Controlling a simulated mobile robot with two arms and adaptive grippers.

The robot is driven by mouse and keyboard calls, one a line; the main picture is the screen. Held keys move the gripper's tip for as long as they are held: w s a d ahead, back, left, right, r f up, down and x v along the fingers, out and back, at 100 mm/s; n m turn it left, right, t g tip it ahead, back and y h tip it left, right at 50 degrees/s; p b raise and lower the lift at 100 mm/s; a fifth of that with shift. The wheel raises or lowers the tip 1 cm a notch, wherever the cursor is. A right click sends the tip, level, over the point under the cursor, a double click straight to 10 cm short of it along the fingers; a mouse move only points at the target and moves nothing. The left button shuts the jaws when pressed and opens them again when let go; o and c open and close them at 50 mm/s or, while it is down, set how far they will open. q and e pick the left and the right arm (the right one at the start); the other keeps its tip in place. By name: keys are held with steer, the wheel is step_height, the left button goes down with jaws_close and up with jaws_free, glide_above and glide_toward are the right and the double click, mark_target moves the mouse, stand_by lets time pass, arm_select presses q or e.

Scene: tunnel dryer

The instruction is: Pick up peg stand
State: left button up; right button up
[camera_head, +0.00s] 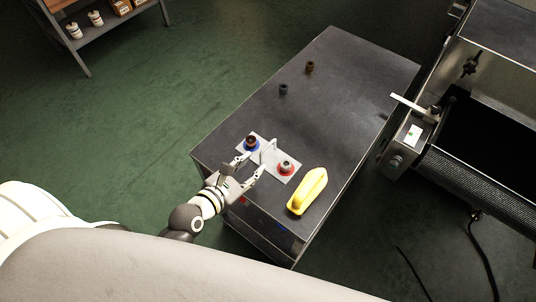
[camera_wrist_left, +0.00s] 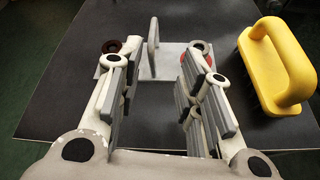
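The peg stand (camera_head: 284,154) is a light grey plate with an upright handle in its middle. It lies on the dark tabletop. A dark brown ring sits over its blue base (camera_head: 251,145) and a grey ring over its red base (camera_head: 286,168). My left gripper (camera_head: 248,168) is open at the stand's near side, its fingers pointing towards the handle. In the left wrist view the stand's plate (camera_wrist_left: 174,62) and handle (camera_wrist_left: 152,46) show ahead, between the two spread fingers. The fingers are not closed on the handle. My right gripper is not in view.
A yellow-handled brush (camera_head: 309,190) lies right of the stand. Two small dark rings, one grey (camera_head: 283,89) and one brown (camera_head: 309,67), are farther back on the table (camera_head: 340,95). A machine with a black belt (camera_head: 478,170) stands at right. A shelf (camera_head: 110,25) is at upper left.

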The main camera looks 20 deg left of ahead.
mark_target(266, 147)
arm_select(q)
steer(key=shift+w+n, duration=0.25)
steer(key=shift+n, duration=0.05)
steer(key=x, duration=0.5)
steer(key=shift+w+a, duration=0.1)
steer(key=shift+w, duration=0.1)
steer(key=w, duration=0.1)
steer(key=w+p, duration=0.1)
steer(key=w, duration=0.2)
steer(key=shift+w+d+f, duration=0.15)
steer(key=shift+d+f, duration=0.2)
steer(key=shift+f, duration=0.05)
steer(key=shift+w+f, duration=0.2)
steer(key=shift+w, duration=0.15)
steer(key=shift+d, duration=0.1)
steer(key=shift+c, duration=0.3)
jaws_close()
